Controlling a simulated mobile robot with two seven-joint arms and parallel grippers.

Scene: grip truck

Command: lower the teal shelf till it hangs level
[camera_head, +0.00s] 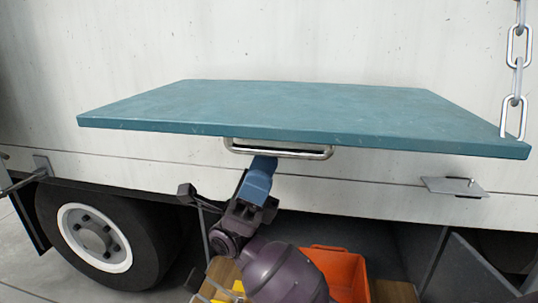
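The teal shelf (280,108) juts out from the white truck side, its top face showing and its front edge sloping slightly down to the right in the camera_head view. A metal handle (310,153) hangs under its front edge. My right gripper (263,163) comes up from below, its blue end meeting the left part of the handle. The fingertips are hidden at the handle, so I cannot tell whether they are closed on it. A chain (516,75) runs down to the shelf's right side. My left gripper is not in view.
A wheel (95,237) is at the lower left. Under the truck side are an orange crate (343,268) and something yellow (236,290). A metal bracket (455,186) sticks out below the shelf at the right. The space above the shelf is clear.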

